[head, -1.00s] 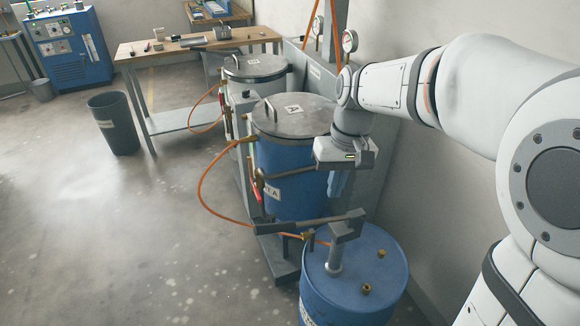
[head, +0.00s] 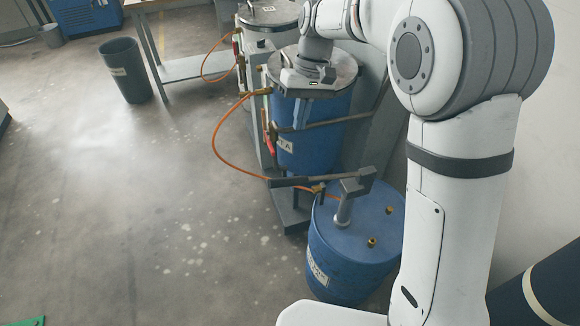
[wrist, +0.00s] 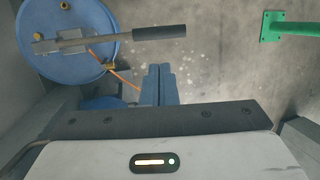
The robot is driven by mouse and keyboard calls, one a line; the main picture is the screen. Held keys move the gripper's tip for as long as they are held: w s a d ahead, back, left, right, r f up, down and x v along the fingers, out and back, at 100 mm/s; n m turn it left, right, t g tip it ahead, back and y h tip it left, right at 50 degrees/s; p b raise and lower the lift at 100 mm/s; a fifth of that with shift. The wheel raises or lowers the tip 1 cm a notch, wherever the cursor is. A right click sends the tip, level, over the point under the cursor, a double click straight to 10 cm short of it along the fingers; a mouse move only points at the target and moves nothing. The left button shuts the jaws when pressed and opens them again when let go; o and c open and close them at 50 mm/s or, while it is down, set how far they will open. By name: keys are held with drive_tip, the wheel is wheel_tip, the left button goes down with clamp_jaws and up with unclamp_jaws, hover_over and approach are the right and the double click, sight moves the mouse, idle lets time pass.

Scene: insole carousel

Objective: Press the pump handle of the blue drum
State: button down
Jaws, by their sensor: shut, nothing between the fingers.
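The blue drum (head: 352,252) stands on the floor beside the tank stand, with a metal pump on its top. Its pump handle (head: 300,182) reaches out to the left past the rim, roughly level, with a dark grip at its end. In the wrist view the drum (wrist: 92,18) is at the upper left, and the handle's dark grip (wrist: 160,32) lies beyond my fingertips. My gripper (head: 301,116) is shut and empty, pointing down in front of the blue tank. It is apart from the handle. Its blue fingers (wrist: 160,84) are together in the wrist view.
The lidded blue tank (head: 335,110) stands just behind the drum. An orange hose (head: 216,140) loops out over the floor. A grey bin (head: 125,72) stands at the upper left. A green post (wrist: 291,29) shows in the wrist view.

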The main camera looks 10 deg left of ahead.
sight(289, 178)
drive_tip(key=p+x, duration=0.2)
drive_tip(key=x, duration=1.2)
